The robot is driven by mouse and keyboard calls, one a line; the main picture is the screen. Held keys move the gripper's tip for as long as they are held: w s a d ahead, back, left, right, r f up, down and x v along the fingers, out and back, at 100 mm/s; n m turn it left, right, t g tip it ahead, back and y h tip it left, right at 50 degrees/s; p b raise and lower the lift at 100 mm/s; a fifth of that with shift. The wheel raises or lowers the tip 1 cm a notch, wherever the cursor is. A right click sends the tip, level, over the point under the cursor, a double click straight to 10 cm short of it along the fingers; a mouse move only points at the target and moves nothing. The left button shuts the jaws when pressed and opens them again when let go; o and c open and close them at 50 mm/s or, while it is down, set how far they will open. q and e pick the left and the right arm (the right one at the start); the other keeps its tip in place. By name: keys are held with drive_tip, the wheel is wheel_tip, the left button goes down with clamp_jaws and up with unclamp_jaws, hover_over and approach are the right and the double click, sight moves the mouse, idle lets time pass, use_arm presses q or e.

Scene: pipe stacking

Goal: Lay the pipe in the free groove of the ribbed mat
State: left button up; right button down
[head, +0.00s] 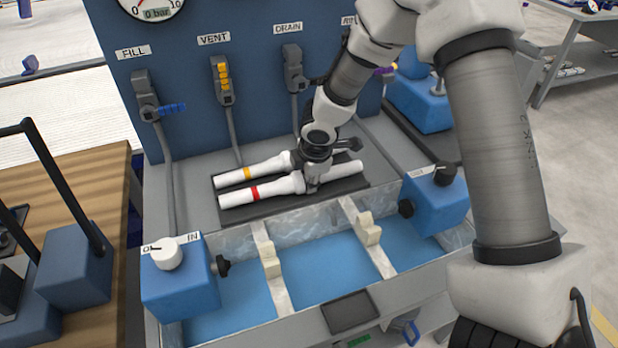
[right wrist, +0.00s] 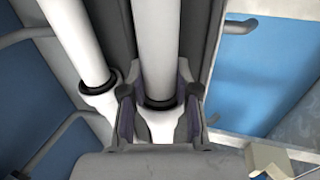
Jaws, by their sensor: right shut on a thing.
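The white pipe with a red band (head: 280,187) lies along the dark ribbed mat (head: 345,186), on its near side. My right gripper (head: 311,184) is shut on this pipe right of the band. In the right wrist view the held pipe (right wrist: 158,55) runs between the two fingers (right wrist: 158,108). A white pipe with a yellow band (head: 266,170) lies parallel on the far side of the mat, also seen left of the fingers (right wrist: 78,45). I cannot tell whether the held pipe rests in its groove or sits slightly above it. My left gripper is out of view.

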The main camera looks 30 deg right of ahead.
drive_tip(key=c, duration=0.8)
unclamp_jaws()
drive_tip(key=shift+o, duration=0.2)
